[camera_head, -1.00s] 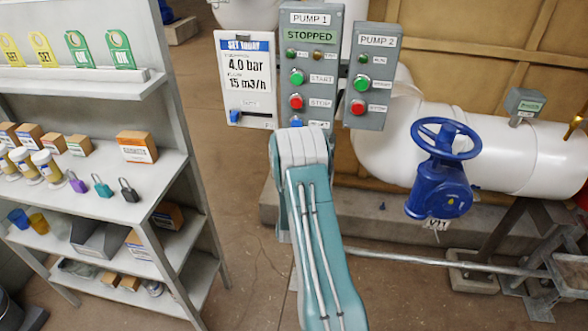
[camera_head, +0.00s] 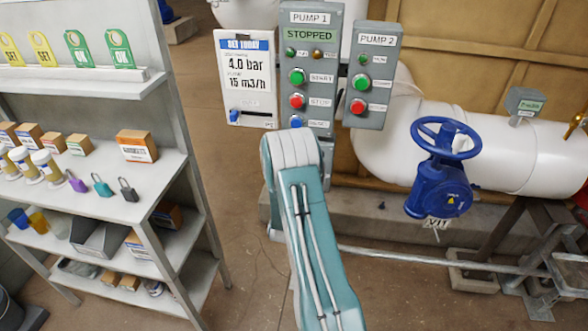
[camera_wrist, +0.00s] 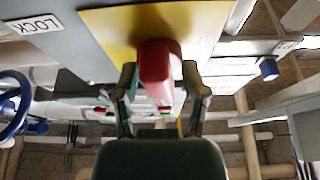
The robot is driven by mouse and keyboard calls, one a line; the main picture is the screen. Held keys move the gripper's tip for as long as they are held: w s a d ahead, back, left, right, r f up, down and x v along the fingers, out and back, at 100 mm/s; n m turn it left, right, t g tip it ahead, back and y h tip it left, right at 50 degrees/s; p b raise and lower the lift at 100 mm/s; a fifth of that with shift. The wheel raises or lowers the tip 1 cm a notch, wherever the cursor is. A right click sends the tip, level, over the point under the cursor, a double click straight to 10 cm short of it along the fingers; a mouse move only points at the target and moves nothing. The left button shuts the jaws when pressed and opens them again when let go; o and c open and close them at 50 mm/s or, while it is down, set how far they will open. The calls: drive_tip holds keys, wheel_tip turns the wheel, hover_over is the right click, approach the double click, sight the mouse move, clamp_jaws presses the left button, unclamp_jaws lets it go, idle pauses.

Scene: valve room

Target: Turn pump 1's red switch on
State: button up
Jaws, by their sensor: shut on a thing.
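The pump 1 panel (camera_head: 310,70) stands upright at the top middle of the head view, and its display reads STOPPED. In the wrist view the red switch handle (camera_wrist: 155,65) sticks out from a yellow plate (camera_wrist: 125,25) on a grey panel. My gripper (camera_wrist: 161,90) has one finger on each side of the red handle and is shut on it. In the head view my gripper is hidden behind my arm, and so is the red switch. The panel's green start button (camera_head: 297,77) and red stop button (camera_head: 297,101) are visible.
The pump 2 panel (camera_head: 374,75) stands close on the right. A blue handwheel valve (camera_head: 440,165) and white pipes are further right. A settings board (camera_head: 248,80) hangs left of pump 1. A shelf unit (camera_head: 150,180) with several small items fills the left side.

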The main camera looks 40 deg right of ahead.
drive_tip(key=o, duration=0.8)
drive_tip(key=shift+f, duration=0.2)
drive_tip(key=shift+r, duration=0.1)
drive_tip(key=v, duration=0.7)
drive_tip(key=shift+s+a, duration=0.1)
drive_tip(key=shift+a, duration=0.05)
